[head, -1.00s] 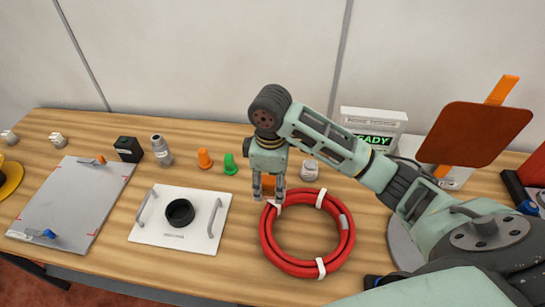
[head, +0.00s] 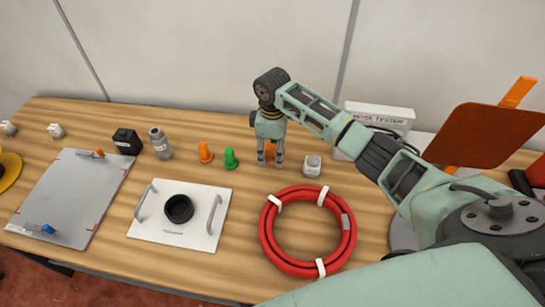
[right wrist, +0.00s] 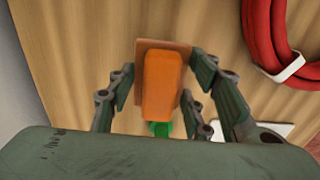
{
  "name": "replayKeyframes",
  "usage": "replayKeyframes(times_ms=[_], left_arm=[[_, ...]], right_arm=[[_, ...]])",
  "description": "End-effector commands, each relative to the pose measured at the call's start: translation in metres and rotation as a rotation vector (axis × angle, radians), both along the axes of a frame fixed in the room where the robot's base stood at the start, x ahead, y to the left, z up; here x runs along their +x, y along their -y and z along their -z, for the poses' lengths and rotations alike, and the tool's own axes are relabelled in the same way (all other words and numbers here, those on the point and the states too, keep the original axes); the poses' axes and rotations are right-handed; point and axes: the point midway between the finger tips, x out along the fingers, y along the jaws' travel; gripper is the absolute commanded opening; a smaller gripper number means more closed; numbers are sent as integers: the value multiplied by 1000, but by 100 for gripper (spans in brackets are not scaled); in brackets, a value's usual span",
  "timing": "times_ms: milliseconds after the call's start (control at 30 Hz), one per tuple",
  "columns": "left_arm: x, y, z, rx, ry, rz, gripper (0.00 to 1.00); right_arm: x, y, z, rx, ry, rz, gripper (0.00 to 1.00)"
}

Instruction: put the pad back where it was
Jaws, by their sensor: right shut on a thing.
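The pad (right wrist: 181,47) is a brown square plate with a raised orange grip (right wrist: 162,85), seen in the right wrist view. In the head view, only a bit of orange (head: 270,151) shows between the fingers. The gripper points down over the back of the table, between the green cone (head: 231,159) and a small white-grey block (head: 312,165). I cannot tell whether the pad touches the table. My left gripper is not in view.
A red hose coil (head: 349,250) lies in front of the gripper. A white plate (head: 145,228) with handles and a black ring is left of it. An orange cone (head: 205,153), grey bottle (head: 161,144) and black box (head: 127,142) stand along the back. A white tester (head: 380,112) stands right.

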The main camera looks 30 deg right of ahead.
Motion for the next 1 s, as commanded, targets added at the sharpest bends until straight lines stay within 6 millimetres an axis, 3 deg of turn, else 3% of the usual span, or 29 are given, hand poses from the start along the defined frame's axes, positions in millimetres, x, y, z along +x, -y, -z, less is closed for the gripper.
replayKeyframes(times_ms=[167,400,767,800,1000], left_arm=[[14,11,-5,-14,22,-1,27],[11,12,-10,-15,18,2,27],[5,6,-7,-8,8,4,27],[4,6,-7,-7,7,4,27],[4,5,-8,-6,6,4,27]], right_arm=[[2,2,12,-2,-3,1,18],[2,2,40,-1,0,1,18],[2,2,45,-1,1,1,18],[2,2,46,-1,1,1,47],[2,2,45,-1,1,1,64]])
